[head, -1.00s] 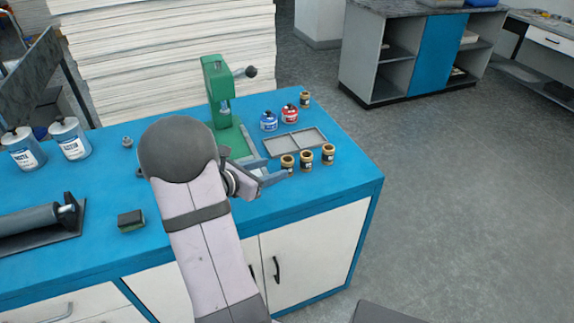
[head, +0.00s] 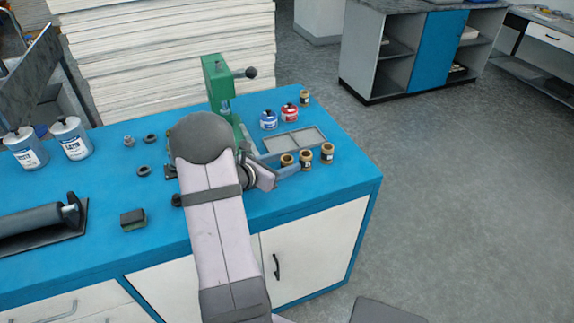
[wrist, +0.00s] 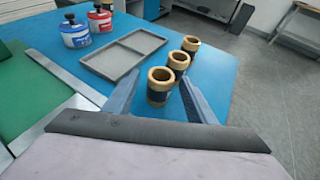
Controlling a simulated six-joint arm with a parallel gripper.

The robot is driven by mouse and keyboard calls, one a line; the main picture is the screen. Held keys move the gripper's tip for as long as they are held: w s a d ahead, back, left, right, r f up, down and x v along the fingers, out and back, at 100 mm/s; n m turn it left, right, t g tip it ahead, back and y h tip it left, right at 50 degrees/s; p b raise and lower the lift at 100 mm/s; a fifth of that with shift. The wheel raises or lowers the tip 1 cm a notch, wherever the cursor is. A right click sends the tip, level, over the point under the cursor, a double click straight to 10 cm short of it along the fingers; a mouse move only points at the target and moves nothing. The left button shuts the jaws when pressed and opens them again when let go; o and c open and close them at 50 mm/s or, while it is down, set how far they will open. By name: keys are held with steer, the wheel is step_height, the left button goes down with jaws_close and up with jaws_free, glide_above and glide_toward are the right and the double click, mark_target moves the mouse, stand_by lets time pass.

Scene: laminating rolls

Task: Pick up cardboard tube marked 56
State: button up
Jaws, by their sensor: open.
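Three brown cardboard tubes with dark bands stand upright in a row on the blue bench: a near one (head: 287,160), a middle one (head: 306,162) and a far one (head: 327,154). A fourth similar tube (head: 304,98) stands at the back. I cannot read the numbers on any of them. My gripper (wrist: 160,82) is open and points at the row. In the wrist view the nearest tube (wrist: 159,92) appears between the two fingers, with the middle tube (wrist: 179,64) and far tube (wrist: 191,46) behind it. I cannot tell whether a finger touches it.
A grey divided tray (head: 293,142) lies just behind the row. A green press (head: 216,85) stands to the left. The bench's right edge is close to the tubes.

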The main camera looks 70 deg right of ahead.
steer(key=c, duration=1.1)
steer(key=shift+c, duration=0.2)
steer(key=shift+r, duration=0.1)
